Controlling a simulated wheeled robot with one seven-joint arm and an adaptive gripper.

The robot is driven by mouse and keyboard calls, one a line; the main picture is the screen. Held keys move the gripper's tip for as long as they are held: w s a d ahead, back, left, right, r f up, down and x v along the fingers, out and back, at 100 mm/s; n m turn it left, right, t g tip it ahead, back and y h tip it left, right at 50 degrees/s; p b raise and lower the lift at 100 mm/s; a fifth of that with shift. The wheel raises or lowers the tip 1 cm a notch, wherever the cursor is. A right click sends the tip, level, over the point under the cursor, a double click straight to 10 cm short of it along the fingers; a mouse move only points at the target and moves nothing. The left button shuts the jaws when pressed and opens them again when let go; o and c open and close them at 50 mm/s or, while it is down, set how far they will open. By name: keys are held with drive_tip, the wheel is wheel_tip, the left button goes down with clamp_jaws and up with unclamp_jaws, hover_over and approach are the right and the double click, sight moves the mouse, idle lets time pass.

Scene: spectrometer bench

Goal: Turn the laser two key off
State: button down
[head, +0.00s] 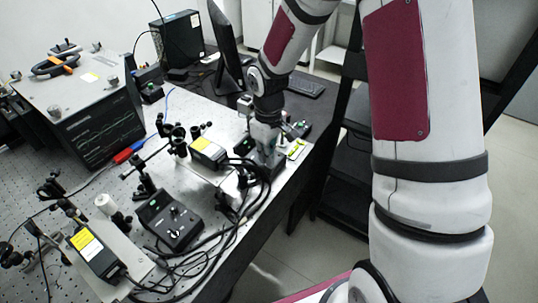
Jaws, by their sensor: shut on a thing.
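My gripper (265,151) points down at a black control box (262,172) near the right edge of the bench. It is shut on a small part on top of that box, most likely the laser two key. The key itself is hidden behind the fingers, so its angle cannot be told. A laser head with a yellow and white label (209,151) sits just left of the gripper. A second black control box (171,220), with knobs on its face, stands nearer the front left, apart from my gripper.
Black cables (222,212) loop along the bench's front edge. Another yellow-labelled laser (90,248) is at front left. Optics posts crowd the middle. A large dark instrument (92,120) stands at back left; a monitor (226,48) and keyboard (298,85) are behind.

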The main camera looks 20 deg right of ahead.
drive_tip(key=shift+n, duration=0.7)
drive_tip(key=c, duration=1.8)
unclamp_jaws()
drive_tip(key=shift+r, duration=0.15)
wheel_tip(320, 180, up, 12)
drive_tip(key=shift+f, duration=0.15)
drive_tip(key=s+r+m+t, duration=0.2)
drive_tip(key=s+r, duration=0.3)
drive_tip(key=s, duration=0.2)
drive_tip(key=s+r+m+t, duration=0.1)
drive_tip(key=s+r+m, duration=0.2)
drive_tip(key=s+r, duration=0.3)
drive_tip(key=s+r+m+t, duration=0.2)
drive_tip(key=s+r, duration=0.3)
drive_tip(key=s, duration=0.4)
drive_tip(key=shift+s+d+r+t, duration=0.2)
drive_tip(key=shift+t, duration=0.1)
